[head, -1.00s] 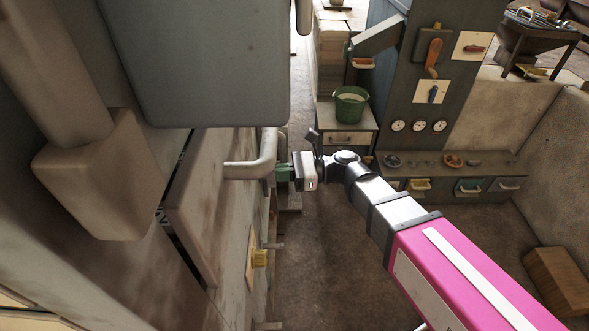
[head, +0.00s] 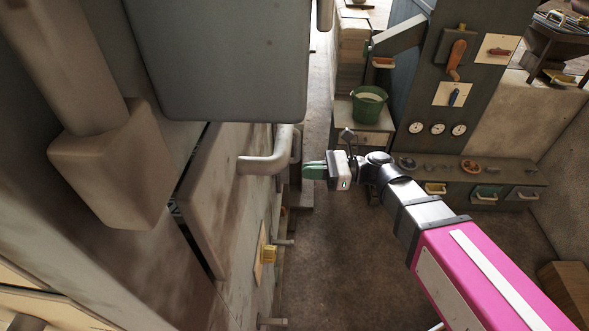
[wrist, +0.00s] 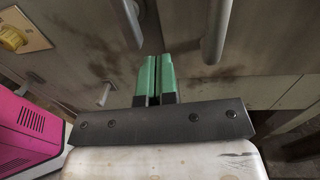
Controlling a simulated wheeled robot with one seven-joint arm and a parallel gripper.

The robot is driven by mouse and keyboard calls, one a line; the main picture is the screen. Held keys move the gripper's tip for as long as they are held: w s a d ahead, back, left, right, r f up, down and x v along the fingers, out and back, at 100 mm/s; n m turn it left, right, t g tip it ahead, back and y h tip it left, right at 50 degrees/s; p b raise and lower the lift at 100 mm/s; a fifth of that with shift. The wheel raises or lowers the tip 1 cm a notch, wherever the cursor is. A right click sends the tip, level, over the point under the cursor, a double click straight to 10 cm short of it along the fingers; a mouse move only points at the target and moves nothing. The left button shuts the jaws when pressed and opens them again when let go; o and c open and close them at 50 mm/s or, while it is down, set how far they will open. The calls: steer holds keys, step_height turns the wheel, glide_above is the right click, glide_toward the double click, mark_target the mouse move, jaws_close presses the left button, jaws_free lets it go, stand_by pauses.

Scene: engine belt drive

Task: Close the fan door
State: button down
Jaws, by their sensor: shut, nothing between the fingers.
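A worn grey-beige panel (head: 215,185), apparently the fan door, stands at left centre in the head view. A dark gap runs along its left edge, so it looks not flush. A thick bent grey handle (head: 268,160) juts from its right side. My gripper (head: 306,171) is just right of the handle, apart from it. Its green fingers are shut with nothing between them. In the wrist view the fingers (wrist: 154,75) point at the panelled front, between two grey handles, one at left (wrist: 128,22) and one at right (wrist: 216,32).
A large grey box (head: 222,65) hangs above the panel. A green bucket (head: 369,105) stands on a cabinet behind. The floor (head: 350,265) beside the front is clear.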

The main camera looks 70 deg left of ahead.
steer(key=v, duration=0.8)
steer(key=shift+d, duration=0.55)
steer(key=shift+w, duration=0.1)
steer(key=w+d+f+t, duration=0.45)
steer(key=w+d, duration=0.25)
steer(key=w, duration=0.4)
steer(key=w+d+f+n+t, duration=0.1)
steer(key=w+d+f+t, duration=0.3)
steer(key=w+d, duration=0.6)
steer(key=w+d+f+t, duration=0.3)
steer(key=w+d+f, duration=0.2)
steer(key=w, duration=0.8)
steer(key=w+d+f+n+t+h, duration=0.1)
steer(key=w+d, duration=0.3)
steer(key=d, duration=1)
steer(key=w+d+f+n+t+h, duration=0.1)
steer(key=w+d+f+t+h, duration=0.1)
steer(key=d, duration=1.1)
steer(key=w+d+f+n+t+h, duration=0.1)
steer(key=w+d, duration=0.6)
steer(key=d, duration=0.7)
steer(key=f+t+h, duration=0.1)
steer(key=f+h, duration=0.1)
steer(key=shift+d+h, duration=0.3)
steer(key=shift+h, duration=0.1)
